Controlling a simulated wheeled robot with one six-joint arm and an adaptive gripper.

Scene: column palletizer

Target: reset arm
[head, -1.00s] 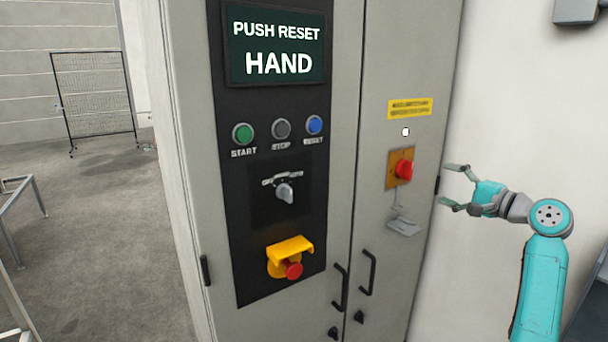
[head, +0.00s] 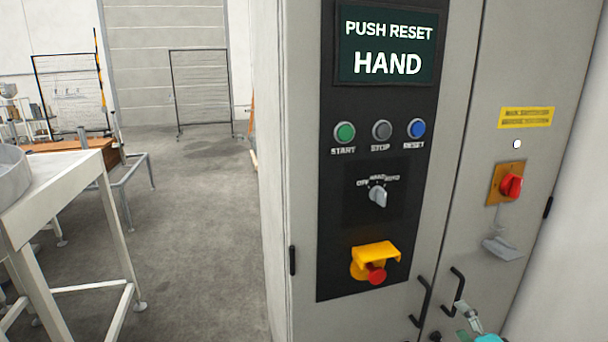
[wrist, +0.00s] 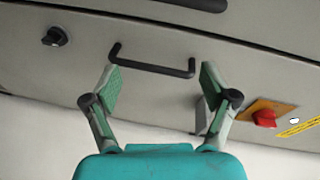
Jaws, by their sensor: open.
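The grey control cabinet (head: 470,150) stands in front of me. Its screen (head: 388,48) reads "PUSH RESET" and "HAND". Below it are a green START button (head: 345,132), a grey STOP button (head: 381,130) and a blue RESET button (head: 416,128). A selector knob (head: 378,197) sits under them. My gripper (head: 464,322) is low at the bottom edge in the head view, by the door handles, with most of the arm out of frame. In the wrist view my gripper (wrist: 160,88) is open, its fingers spread either side of a black door handle (wrist: 155,67); contact cannot be told.
A red emergency stop (head: 376,275) under a yellow guard (head: 375,252) sits low on the panel. A red rotary switch (head: 510,186) is on the right door. A white-framed table (head: 75,180) stands at left. Grey floor (head: 205,220) between is clear.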

